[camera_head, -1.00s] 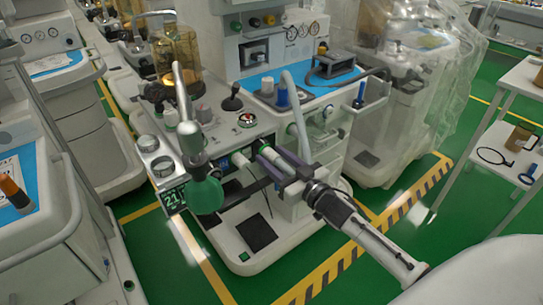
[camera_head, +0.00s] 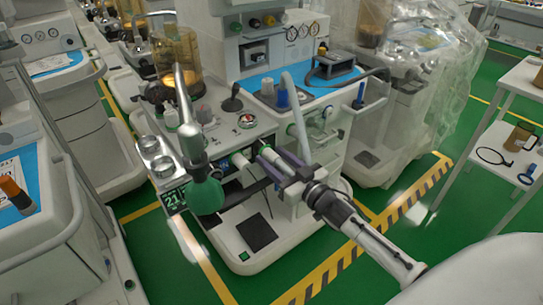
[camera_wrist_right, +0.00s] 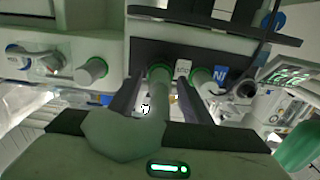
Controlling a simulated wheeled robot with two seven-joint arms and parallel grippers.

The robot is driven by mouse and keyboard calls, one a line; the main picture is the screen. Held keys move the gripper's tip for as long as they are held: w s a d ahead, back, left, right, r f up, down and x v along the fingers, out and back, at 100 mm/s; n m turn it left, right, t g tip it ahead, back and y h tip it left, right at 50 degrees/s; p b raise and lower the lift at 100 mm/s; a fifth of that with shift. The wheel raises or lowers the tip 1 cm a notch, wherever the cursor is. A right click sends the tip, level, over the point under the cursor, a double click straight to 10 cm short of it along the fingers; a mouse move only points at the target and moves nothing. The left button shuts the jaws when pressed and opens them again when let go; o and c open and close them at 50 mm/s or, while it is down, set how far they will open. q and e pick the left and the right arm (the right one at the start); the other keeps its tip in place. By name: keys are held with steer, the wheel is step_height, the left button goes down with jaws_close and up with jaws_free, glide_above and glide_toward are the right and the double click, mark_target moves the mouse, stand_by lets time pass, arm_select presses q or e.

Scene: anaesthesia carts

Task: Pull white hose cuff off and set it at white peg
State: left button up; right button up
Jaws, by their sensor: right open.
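My right gripper (camera_head: 276,163) reaches in from the lower right to the front of the middle cart. Its jaws are open, one finger on each side of a pale hose end. In the right wrist view, the white hose cuff (camera_wrist_right: 160,78) with a green ring lies between the two dark fingers (camera_wrist_right: 158,108); I cannot tell whether they touch it. A second green-ringed port (camera_wrist_right: 203,78) is just right of it. A white peg-like cylinder with a green ring (camera_wrist_right: 92,70) stands out to the left; I cannot tell if it is the white peg. My left gripper is not visible.
A green bag (camera_head: 205,196) hangs left of the gripper, near a lit green display (camera_head: 174,199). A pale hose (camera_head: 297,105) arches above the gripper. A plastic-covered cart (camera_head: 400,110) stands behind right. Green floor (camera_head: 310,262) is free in front.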

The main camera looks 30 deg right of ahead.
mark_target(277, 162)
steer(key=shift+c, duration=0.3)
jaws_close()
steer(key=shift+s, duration=0.1)
steer(key=shift+s+d+p, duration=0.15)
steer(key=shift+s+p, duration=0.6)
steer(key=shift+s, duration=0.7)
steer(key=shift+s+d+p, duration=0.1)
steer(key=shift+s+p, duration=0.65)
steer(key=shift+s, duration=0.65)
